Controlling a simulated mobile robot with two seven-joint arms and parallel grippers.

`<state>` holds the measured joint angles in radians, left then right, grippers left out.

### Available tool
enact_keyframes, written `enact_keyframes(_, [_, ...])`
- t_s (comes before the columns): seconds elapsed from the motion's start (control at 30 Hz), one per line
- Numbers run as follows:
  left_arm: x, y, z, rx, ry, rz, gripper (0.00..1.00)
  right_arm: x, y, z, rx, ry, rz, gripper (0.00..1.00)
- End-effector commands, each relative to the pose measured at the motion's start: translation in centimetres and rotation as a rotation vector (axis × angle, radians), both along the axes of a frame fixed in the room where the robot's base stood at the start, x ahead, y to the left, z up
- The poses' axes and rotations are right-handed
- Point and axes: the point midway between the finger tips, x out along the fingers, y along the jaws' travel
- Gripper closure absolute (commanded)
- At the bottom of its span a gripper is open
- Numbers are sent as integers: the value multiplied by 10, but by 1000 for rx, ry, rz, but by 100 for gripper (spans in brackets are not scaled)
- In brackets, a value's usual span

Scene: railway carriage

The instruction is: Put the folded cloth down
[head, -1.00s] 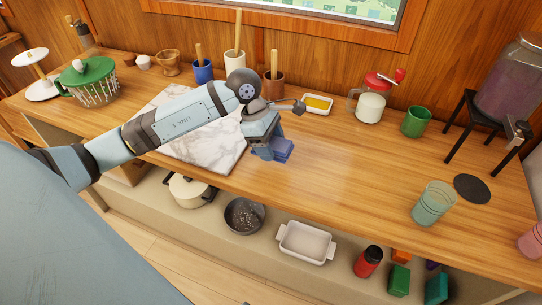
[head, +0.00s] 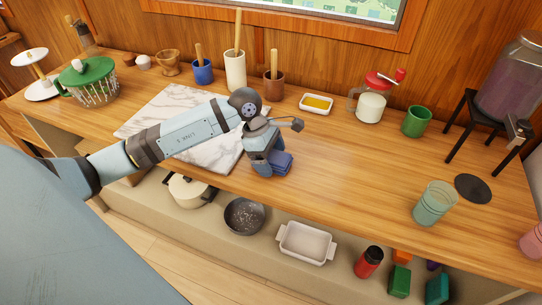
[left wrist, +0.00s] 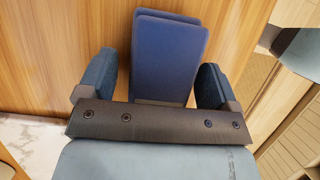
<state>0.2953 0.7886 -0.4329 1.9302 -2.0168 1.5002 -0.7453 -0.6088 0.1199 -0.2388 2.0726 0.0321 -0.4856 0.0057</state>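The folded cloth (head: 282,162) is a small dark blue stack at the wooden counter (head: 330,175), near its front edge and right of the marble slab. In the left wrist view the cloth (left wrist: 168,55) lies between the two fingers of my left gripper (left wrist: 157,88). Narrow strips of wood show between the cloth and each finger, so the gripper looks open around it. In the head view the left gripper (head: 268,165) points down over the cloth and hides part of it. Whether the cloth's underside touches the wood is hidden. My right gripper is not in view.
The marble slab (head: 165,108) lies left of the cloth, partly under my arm. A brown cup (head: 273,87) and a butter dish (head: 316,104) stand behind. The counter to the right is clear up to a greenish glass (head: 433,204). A lower shelf holds pots and dishes.

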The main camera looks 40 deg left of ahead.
Motion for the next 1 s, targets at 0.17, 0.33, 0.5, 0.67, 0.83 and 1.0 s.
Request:
enact_keyframes(0.17, [-1,-1,0,-1,3,-1,13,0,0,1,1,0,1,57])
enact_keyframes(0.33, [-1,5,15,2,-1,-1,13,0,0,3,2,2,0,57])
enact_keyframes(0.5, [-4,19,48,3,-1,0,13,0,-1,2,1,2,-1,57])
enact_keyframes(0.67, [-7,31,80,3,-1,-1,13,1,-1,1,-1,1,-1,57])
enact_keyframes(0.83, [-10,40,103,0,0,0,13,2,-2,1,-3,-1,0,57])
enact_keyframes(1.0, [-11,44,113,-1,2,-1,13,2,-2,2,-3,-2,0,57])
